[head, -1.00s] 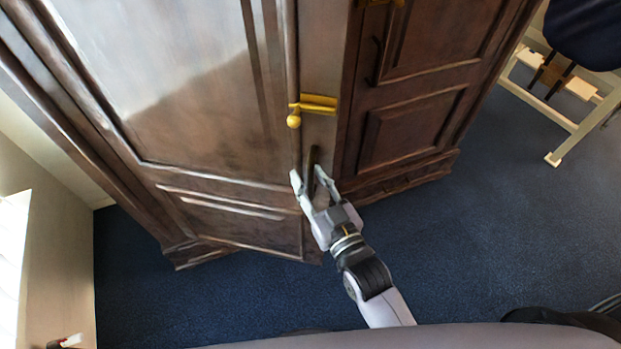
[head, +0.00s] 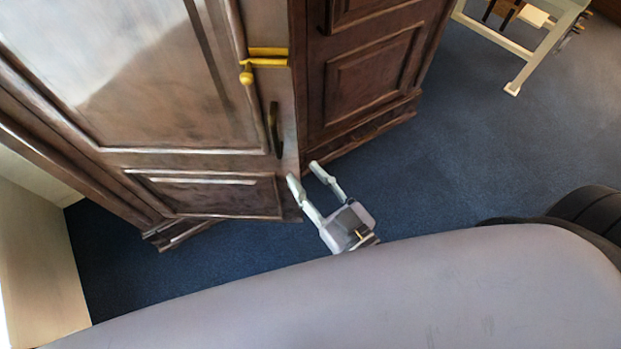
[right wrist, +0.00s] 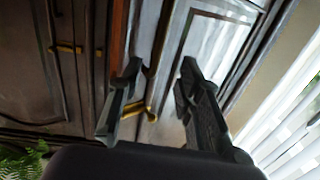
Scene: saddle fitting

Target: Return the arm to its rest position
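My right gripper (head: 306,182) is in the head view, just in front of the lower edge of a dark brown wooden wardrobe door. Its two fingers are spread and nothing is between them. In the right wrist view the fingers (right wrist: 155,88) are also apart and empty, with the wardrobe behind them. Most of the right arm is hidden behind my own body. My left gripper does not show in the head view.
The wardrobe door (head: 150,75) stands ajar, with a dark handle (head: 273,130) and a yellow latch (head: 264,58). A white-framed stand (head: 535,52) is at upper right. Blue carpet (head: 450,150) is clear to the right. A green plant (right wrist: 22,160) shows in the right wrist view.

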